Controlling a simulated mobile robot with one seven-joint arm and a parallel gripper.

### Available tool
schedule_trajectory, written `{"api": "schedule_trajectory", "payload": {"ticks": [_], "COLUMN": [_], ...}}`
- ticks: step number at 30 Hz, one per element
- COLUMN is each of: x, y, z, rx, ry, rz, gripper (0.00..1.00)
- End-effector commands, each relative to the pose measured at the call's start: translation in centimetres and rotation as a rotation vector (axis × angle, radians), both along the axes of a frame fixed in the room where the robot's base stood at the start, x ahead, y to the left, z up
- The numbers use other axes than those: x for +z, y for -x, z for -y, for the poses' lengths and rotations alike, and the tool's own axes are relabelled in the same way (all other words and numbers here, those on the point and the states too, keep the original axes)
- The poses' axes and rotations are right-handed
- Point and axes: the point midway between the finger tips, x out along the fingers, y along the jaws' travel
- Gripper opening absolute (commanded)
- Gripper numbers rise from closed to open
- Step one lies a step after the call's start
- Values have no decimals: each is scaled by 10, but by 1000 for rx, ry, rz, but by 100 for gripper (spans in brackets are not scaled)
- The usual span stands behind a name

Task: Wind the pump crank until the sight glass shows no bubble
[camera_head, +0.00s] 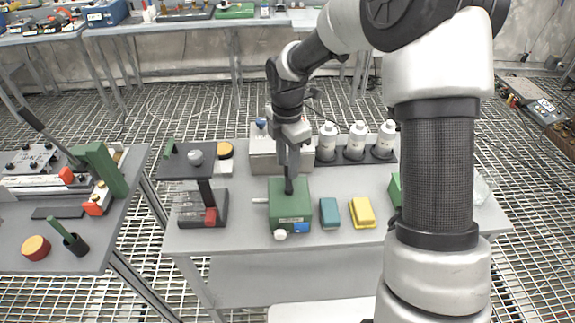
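A green box-shaped unit (290,212), which looks like the pump, stands at the front middle of the grey table. A thin light rod sticks out of its left side, and a pale round knob (280,235) and a small blue part (300,228) are at its front. A dark upright post (289,186), possibly the crank handle, rises from its top. My gripper (292,172) points down right over this post, its fingers at or around the upper end. Whether they are closed on it is too small to tell. I cannot make out a sight glass or any bubble.
A teal block (329,212) and a yellow block (362,212) lie right of the unit. White bottles (354,141) stand in a dark rack behind. A dark stand (186,163) is at left. My arm hides the table's right part. A side table (60,257) stands left, across a gap.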

Motion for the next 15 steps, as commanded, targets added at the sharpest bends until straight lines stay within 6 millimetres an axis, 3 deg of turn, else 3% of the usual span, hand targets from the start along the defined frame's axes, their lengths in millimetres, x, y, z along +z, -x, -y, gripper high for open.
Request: {"api": "schedule_trajectory", "payload": {"ticks": [12,15], "x": [-9,-9], "y": [0,0], "z": [0,0], "rx": [0,0], "ry": [0,0], "rz": [1,1], "gripper": [36,19]}}
